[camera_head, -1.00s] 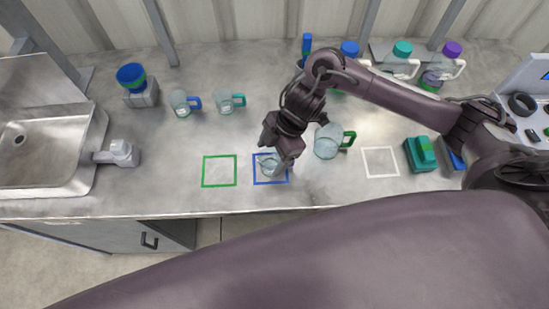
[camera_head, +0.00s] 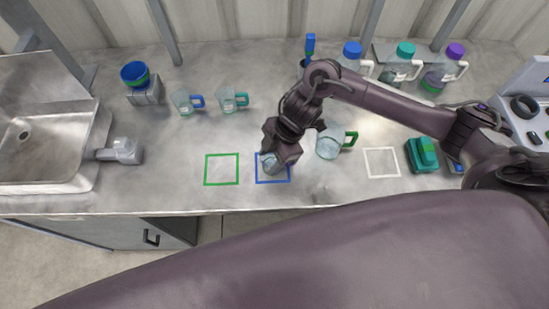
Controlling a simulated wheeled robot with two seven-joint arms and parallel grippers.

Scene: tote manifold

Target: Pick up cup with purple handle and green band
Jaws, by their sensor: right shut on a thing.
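My right gripper (camera_head: 276,160) is shut on a clear cup (camera_head: 269,165) at the blue square outline (camera_head: 273,182). The gripper and wrist hide much of this cup, and I cannot make out its handle or band colour. A larger clear vessel with a green handle (camera_head: 329,147) stands just right of the gripper. Farther back on the left stand a clear cup with a blue handle (camera_head: 186,104) and a clear cup with a teal handle (camera_head: 231,101). No purple handle shows clearly. My left gripper is out of view.
A green square outline (camera_head: 221,184) and a white square outline (camera_head: 382,175) are empty. A sink (camera_head: 45,135) is at the left. Bottles with blue (camera_head: 353,49), teal (camera_head: 405,49) and purple (camera_head: 455,50) caps stand at the back. A teal block (camera_head: 421,155) sits right.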

